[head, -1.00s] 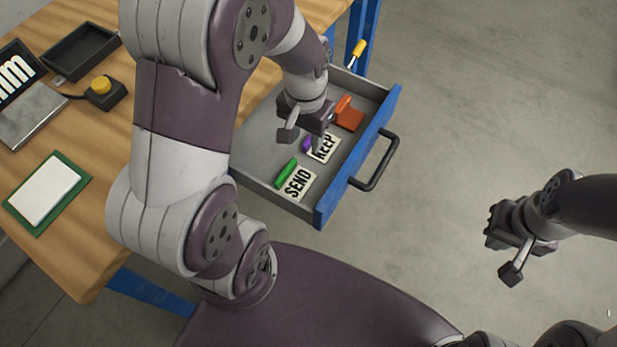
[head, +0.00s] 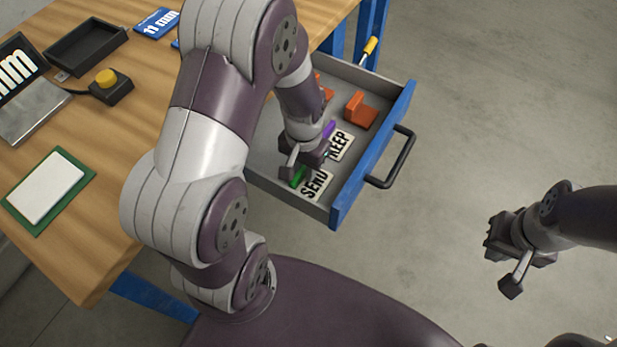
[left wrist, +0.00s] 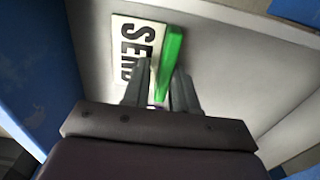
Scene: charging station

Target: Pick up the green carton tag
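The green carton tag has a green bar (head: 297,176) beside a white card reading SEND (head: 318,184), in the near part of the open drawer. My left gripper (head: 303,170) is over it and partly hides the bar. In the left wrist view, the green bar (left wrist: 172,50) and SEND card (left wrist: 137,48) lie ahead of my left gripper (left wrist: 161,80). Its two fingers are apart, with the near end of the bar showing between them. Contact cannot be told. My right gripper (head: 508,259) is open and empty over the floor, right of the drawer.
The blue-fronted drawer (head: 347,201) also holds a KEEP card (head: 340,145) with a purple bar (head: 328,130) and orange pieces (head: 359,111). Its walls stand close around my left gripper. The wooden table (head: 105,150) carries a yellow button (head: 106,79) and a black tray (head: 86,46).

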